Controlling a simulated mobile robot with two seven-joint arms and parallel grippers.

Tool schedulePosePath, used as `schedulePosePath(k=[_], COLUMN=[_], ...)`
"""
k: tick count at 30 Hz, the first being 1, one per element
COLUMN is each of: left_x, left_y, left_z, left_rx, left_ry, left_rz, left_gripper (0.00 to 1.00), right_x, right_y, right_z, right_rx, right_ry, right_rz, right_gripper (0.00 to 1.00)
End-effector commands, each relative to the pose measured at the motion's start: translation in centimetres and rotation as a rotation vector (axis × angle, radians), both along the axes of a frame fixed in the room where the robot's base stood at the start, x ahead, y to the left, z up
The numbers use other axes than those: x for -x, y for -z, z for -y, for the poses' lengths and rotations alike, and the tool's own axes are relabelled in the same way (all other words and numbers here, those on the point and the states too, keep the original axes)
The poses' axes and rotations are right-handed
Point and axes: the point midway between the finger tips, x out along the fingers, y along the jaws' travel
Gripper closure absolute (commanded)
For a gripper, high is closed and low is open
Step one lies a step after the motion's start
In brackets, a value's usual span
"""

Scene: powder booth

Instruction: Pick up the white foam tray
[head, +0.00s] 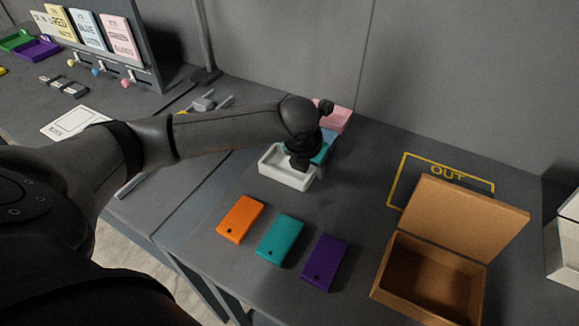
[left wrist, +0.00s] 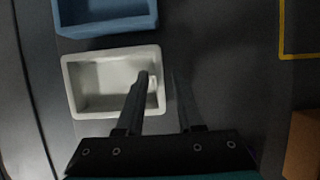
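The white foam tray (head: 279,178) sits on the grey table in the head view, partly hidden by my left gripper (head: 301,168). It is an open, shallow rectangular tray and looks empty. In the left wrist view the white foam tray (left wrist: 68,92) lies left of centre. My left gripper (left wrist: 160,76) is open there, with one finger over the tray's inside and the other beyond its right wall. The right wall lies between the fingers; I cannot tell whether they touch it. My right gripper is not in view.
A blue tray (left wrist: 108,28) is close beside the white one, and a pink tray (head: 337,120) stands behind. Orange (head: 240,219), teal (head: 280,240) and purple (head: 324,263) pieces lie in front. An open brown box (head: 410,308) stands right, near the yellow OUT outline (head: 404,168).

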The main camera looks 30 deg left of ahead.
Motion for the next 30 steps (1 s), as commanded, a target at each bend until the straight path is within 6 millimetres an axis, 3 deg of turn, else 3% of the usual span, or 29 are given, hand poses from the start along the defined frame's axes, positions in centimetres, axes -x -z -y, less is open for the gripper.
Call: schedulePosePath(k=[1,9,30], left_x=[0.00,0.00,-0.05], left_y=[-0.02,-0.04,-0.45], left_z=[-0.02,-0.03,-0.03], left_rx=[0.000,0.000,0.000], left_ry=[0.000,-0.001,-0.001], left_rz=[0.000,0.000,0.002], left_gripper=[0.71,1.00,1.00], right_x=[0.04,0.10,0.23], right_y=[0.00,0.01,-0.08], right_z=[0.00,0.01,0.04], right_rx=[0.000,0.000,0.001], right_ry=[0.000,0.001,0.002], right_rz=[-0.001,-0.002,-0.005], right_gripper=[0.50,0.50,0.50])
